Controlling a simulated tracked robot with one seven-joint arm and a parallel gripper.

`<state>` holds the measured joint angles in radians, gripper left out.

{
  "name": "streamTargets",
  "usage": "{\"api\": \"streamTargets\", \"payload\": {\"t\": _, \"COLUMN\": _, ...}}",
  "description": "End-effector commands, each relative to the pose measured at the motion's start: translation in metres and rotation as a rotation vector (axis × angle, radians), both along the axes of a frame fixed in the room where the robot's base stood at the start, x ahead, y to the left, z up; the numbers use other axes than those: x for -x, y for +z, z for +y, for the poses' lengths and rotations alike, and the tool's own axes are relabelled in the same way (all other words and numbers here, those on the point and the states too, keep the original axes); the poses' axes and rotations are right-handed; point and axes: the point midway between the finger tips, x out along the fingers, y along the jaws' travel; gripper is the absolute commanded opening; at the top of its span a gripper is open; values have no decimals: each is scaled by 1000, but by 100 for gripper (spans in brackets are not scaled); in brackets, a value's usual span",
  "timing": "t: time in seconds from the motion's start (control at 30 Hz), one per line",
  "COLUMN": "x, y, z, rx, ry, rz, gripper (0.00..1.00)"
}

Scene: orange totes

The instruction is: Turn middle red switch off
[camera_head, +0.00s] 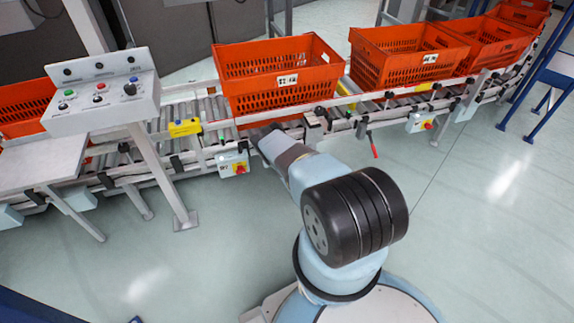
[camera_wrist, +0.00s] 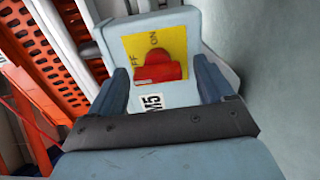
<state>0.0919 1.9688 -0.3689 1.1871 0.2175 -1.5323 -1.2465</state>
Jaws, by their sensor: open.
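A red rotary switch (camera_wrist: 158,70) sits on a yellow plate (camera_wrist: 133,44) on a grey box in the wrist view. "ON" shows above the knob and part of "OFF" at its left; a white label (camera_wrist: 152,101) is below. The knob's exact setting is hard to tell. My gripper (camera_wrist: 163,82) is open, its blue fingers on either side of the box face, with the knob between them. Contact cannot be told. In the head view, red switches show on a left box (camera_head: 240,168) and a right box (camera_head: 427,125). My arm hides part of the conveyor between them.
Orange totes (camera_head: 280,106) stand on the roller conveyor (camera_head: 217,139). A grey control panel (camera_head: 101,103) on a post is at the left. A red lever (camera_head: 374,146) hangs from the conveyor edge. The floor in front is clear.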

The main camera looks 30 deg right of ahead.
Motion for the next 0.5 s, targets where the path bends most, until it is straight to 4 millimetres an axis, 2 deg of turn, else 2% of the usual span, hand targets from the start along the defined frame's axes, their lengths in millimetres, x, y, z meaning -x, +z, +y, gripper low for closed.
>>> {"api": "streamTargets", "payload": {"t": 0.17, "x": 12, "y": -1, "z": 2, "rx": 1, "ry": 0, "rz": 2, "gripper": 81}}
{"api": "streamTargets", "payload": {"t": 0.5, "x": 75, "y": -2, "z": 14, "rx": 0, "ry": 0, "rz": 5, "gripper": 81}}
